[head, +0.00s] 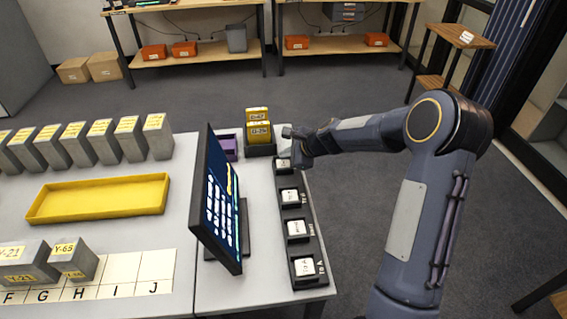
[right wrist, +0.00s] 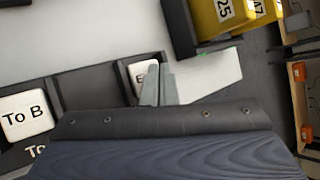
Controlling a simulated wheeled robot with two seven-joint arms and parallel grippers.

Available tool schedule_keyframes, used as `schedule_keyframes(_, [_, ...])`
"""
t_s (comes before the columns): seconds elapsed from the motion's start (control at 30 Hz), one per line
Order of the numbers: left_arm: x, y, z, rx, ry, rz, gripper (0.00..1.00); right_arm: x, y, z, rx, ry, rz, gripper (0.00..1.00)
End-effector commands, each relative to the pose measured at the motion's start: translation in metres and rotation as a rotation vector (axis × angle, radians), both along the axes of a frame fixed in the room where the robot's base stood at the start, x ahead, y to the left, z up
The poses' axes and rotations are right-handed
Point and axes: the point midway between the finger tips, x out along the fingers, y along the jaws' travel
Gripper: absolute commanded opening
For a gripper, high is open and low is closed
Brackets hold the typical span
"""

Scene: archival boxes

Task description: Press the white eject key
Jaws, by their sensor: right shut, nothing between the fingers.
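A dark key panel (head: 311,245) runs along the right edge of the table, with several white keys in separate recesses. The farthest white key (head: 283,162) is beside my right gripper (head: 297,158). In the right wrist view this white key (right wrist: 141,78) shows a letter that looks like E; the rest of its label is hidden behind the fingers. My right gripper (right wrist: 158,85) is shut and empty, its fingertips over or right beside that key; I cannot tell whether they touch. Another key reads "To B" (right wrist: 25,115). My left gripper is not in view.
A monitor (head: 215,200) stands left of the panel. Yellow boxes (head: 258,131) in a dark holder stand just beyond it, near a purple bin (head: 228,147). A yellow tray (head: 98,198) and grey boxes (head: 158,136) are on the left table. Open floor lies to the right.

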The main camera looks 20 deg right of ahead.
Motion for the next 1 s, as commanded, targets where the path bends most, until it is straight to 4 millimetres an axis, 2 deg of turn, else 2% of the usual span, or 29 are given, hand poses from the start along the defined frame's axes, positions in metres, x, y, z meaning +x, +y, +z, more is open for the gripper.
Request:
schedule_keyframes(0.2, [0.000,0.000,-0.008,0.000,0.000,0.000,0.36,0.000,0.000,-0.009,0.000,0.000,0.000,0.00])
schedule_keyframes(1.0, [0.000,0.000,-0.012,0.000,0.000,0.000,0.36,0.000,0.000,-0.013,0.000,0.000,0.000,0.00])
